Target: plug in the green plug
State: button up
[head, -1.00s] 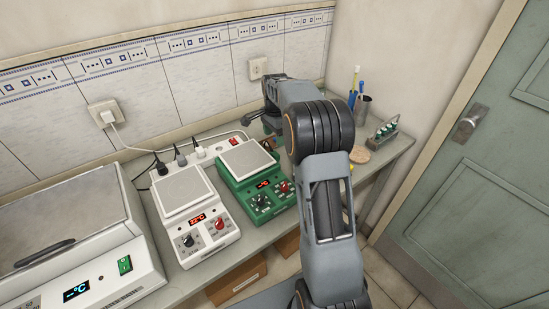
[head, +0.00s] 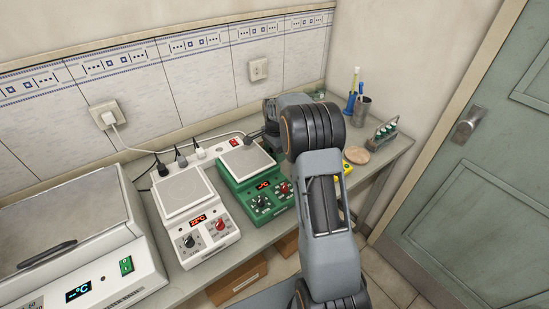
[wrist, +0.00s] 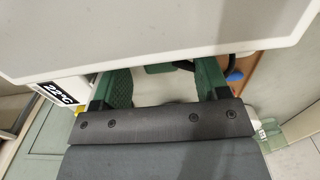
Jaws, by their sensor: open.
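The green hotplate (head: 258,203) with a square pale top stands on the bench, right of a white hotplate. Behind them is a white power strip (head: 220,148) with a red switch; dark, grey and white plugs sit along it. I cannot make out the green plug in the head view. My gripper (wrist: 160,88) is open, its end near the green hotplate's back right corner, mostly hidden by my arm in the head view. In the wrist view a small dark green piece (wrist: 158,69) shows between the fingers, partly under a pale plate; whether it is the plug, I cannot tell.
The white hotplate (head: 197,215) and a large white bath (head: 75,245) stand to the left. A wall socket (head: 258,69) is above the bench. A metal cup (head: 362,107), a bottle rack (head: 386,131) and a round cork-coloured disc (head: 357,155) stand at the right end.

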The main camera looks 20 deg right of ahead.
jog(key=shift+f, duration=1.1)
jog(key=shift+c, duration=0.5)
jog(key=c, duration=0.9)
jog(key=shift+o, duration=0.2)
